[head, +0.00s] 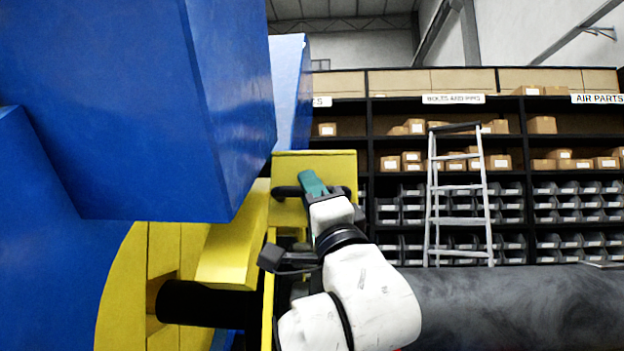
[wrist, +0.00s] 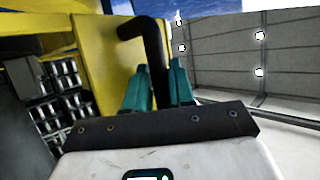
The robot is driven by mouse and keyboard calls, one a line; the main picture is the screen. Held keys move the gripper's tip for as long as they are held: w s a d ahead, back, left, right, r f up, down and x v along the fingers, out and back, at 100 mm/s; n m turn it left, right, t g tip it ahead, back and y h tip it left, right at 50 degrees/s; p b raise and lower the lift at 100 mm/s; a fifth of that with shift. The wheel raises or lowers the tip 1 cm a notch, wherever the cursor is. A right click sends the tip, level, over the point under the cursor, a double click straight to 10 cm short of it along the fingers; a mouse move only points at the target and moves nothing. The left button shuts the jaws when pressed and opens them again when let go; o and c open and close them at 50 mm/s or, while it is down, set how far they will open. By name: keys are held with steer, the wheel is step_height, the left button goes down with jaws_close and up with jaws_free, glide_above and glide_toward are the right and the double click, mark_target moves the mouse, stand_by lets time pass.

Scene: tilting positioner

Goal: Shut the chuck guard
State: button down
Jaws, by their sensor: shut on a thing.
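The chuck guard appears as a yellow panel (head: 335,165) in the middle of the head view, beside the blue machine. Its black bent handle (head: 286,192) sticks out from the panel. In the wrist view the yellow panel (wrist: 98,55) is at the left and the handle (wrist: 153,38) rises between my fingers. My gripper (head: 313,184) has teal fingers and is shut on the handle; in the wrist view the fingers (wrist: 159,75) stand on both sides of the bar. My wrist and arm hide the lower part of the guard. How far the guard is open I cannot tell.
A large blue machine body (head: 140,110) fills the left. Below it are yellow parts and a black shaft (head: 205,300). A dark cylinder (head: 520,300) lies across the lower right. Behind stand shelves with boxes and bins (head: 400,205) and a ladder (head: 460,195).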

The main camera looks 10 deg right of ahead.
mark_target(308, 251)
steer(key=f+b, duration=0.1)
steer(key=f, duration=0.1)
steer(key=f+b, duration=0.1)
steer(key=f, duration=0.2)
steer(key=f+b, duration=0.1)
steer(key=f, duration=0.2)
steer(key=shift+w+f, duration=0.15)
steer(key=shift+w, duration=0.2)
steer(key=shift+w+d+f+h+b, duration=0.15)
steer(key=shift+f+b, duration=0.1)
steer(key=shift+f, duration=0.3)
steer(key=shift+w+a+f+h+b, duration=0.1)
steer(key=shift+f+h+b, duration=0.1)
steer(key=shift+f, duration=0.3)
steer(key=c, duration=1.3)
jaws_free()
steer(key=shift+d, duration=0.1)
steer(key=shift+c, duration=0.2)
steer(key=v, duration=1)
steer(key=shift+s, duration=0.5)
steer(key=shift+d, duration=0.1)
